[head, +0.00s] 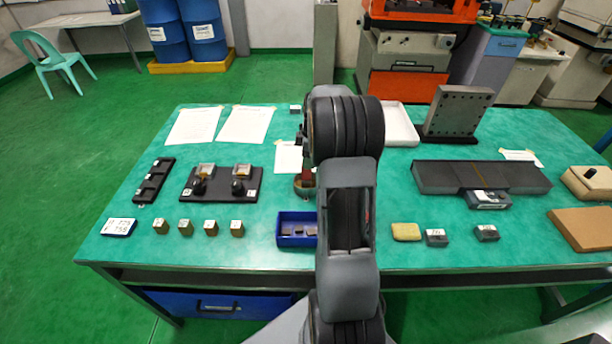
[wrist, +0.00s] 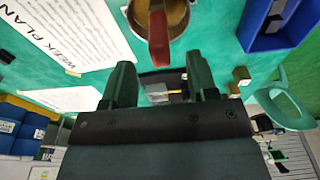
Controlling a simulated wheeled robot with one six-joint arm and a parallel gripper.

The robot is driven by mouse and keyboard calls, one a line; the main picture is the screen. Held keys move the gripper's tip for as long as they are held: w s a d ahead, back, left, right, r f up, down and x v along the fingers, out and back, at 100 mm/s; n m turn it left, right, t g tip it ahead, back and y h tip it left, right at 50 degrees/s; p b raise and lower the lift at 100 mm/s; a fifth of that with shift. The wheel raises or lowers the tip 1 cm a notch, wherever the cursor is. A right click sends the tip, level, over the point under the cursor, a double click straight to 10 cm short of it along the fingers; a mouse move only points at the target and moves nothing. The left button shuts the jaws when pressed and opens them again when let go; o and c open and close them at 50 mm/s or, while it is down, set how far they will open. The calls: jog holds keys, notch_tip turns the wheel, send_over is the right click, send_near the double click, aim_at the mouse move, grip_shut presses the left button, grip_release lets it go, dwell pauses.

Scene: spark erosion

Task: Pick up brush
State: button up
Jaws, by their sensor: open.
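The brush shows in the wrist view as a red handle (wrist: 159,42) leaning over a round brown pot (wrist: 176,14) at the top of the picture. In the head view, a bit of the red handle (head: 309,178) and the pot (head: 304,190) show just left of my arm, which hides the rest. The brush's bristle end cannot be made out. My gripper (wrist: 159,75) is open, with its two dark fingers apart and nothing held between them. The handle lies beyond the fingertips, roughly in line with the gap, and appears apart from them.
A blue tray (head: 285,240) with small dark pieces stands in front of the pot. Paper sheets (head: 245,124) lie behind, left. A black fixture plate (head: 222,197) and several brass blocks (head: 185,229) are left. A white tray (head: 401,133) and angle plate (head: 462,112) stand right.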

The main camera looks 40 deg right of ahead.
aim_at(306, 173)
jog(key=shift+w+a+f+p, duration=0.1)
jog(key=shift+a+f+p, duration=0.05)
jog(key=shift+f, duration=0.75)
jog(key=shift+w+a+f+p, duration=0.1)
jog(key=shift+f+p, duration=0.1)
jog(key=shift+f, duration=0.75)
jog(key=shift+w+a+f+p, duration=0.1)
jog(key=shift+a+f+p, duration=0.05)
jog(key=shift+f, duration=0.75)
grip_shut()
